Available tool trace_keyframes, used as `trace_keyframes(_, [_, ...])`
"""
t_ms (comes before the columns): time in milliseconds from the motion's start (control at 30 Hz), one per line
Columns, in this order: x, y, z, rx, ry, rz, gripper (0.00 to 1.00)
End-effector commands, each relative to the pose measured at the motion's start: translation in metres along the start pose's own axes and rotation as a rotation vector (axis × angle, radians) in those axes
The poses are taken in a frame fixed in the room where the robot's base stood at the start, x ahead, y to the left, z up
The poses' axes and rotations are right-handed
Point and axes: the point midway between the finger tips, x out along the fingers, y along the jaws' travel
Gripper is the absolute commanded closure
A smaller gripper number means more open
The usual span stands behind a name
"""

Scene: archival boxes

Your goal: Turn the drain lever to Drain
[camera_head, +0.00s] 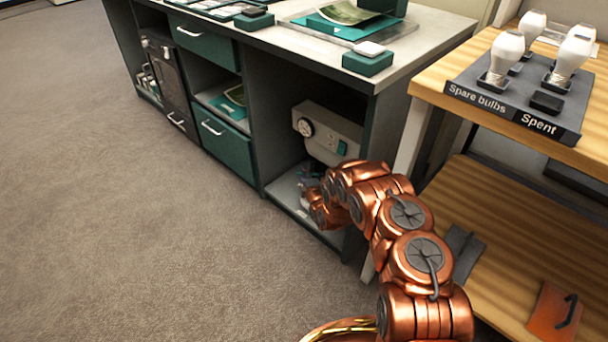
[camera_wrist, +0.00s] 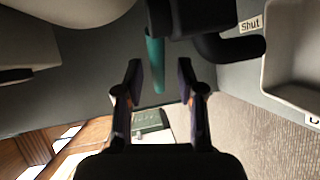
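The drain lever (camera_wrist: 155,66) is a teal bar hanging from a dark valve body (camera_wrist: 188,15) in the wrist view. My gripper (camera_wrist: 159,80) is open, with its two dark fingers apart on either side of the lever's free end; I see gaps on both sides. A "Shut" label (camera_wrist: 250,25) sits right of the valve. Another label (camera_wrist: 313,120) is cut off at the right edge and unreadable. In the head view, the pale unit with a round gauge (camera_head: 327,133) stands in the open cabinet bay. My arm reaches into that bay and hides the lever there.
A black bent pipe (camera_wrist: 235,46) and a pale tray-like part (camera_wrist: 290,85) lie right of the lever. The cabinet's side panel (camera_head: 372,125) is close to my arm. A wooden shelf unit (camera_head: 470,190) with bulbs stands at right. The carpet at left is clear.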

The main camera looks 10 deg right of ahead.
Motion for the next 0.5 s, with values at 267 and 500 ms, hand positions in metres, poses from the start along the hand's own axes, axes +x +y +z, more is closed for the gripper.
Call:
trace_keyframes(267, [-0.027,0.001,0.0,-0.002,0.0,0.0,0.62])
trace_keyframes(500, [-0.054,0.001,0.0,-0.001,0.0,-0.001,0.62])
